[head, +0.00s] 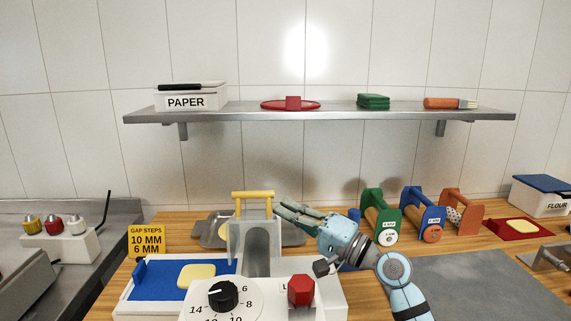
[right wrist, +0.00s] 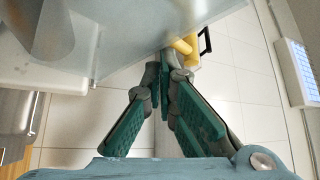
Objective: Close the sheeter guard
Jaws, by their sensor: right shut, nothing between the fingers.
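The sheeter (head: 262,298) stands at the front middle of the table, with a black numbered dial (head: 223,296) and a red knob (head: 301,290). Its clear guard (head: 242,240) stands upright above the body, with a yellow handle (head: 254,194) along its top. My right gripper (head: 284,213) is shut and empty, just right of the guard near the handle. In the right wrist view the closed fingertips (right wrist: 163,62) lie beside the translucent guard (right wrist: 150,35), and the yellow handle (right wrist: 186,44) shows just beyond them. I cannot tell whether they touch. My left gripper is not in view.
Pale dough (head: 196,274) lies on the blue bed (head: 163,277) left of the guard. A metal tray (head: 210,233) is behind the guard. Green, blue and orange roller holders (head: 420,210) stand to the right. A shelf (head: 330,115) spans the wall above. A grey mat (head: 480,285) lies clear at right.

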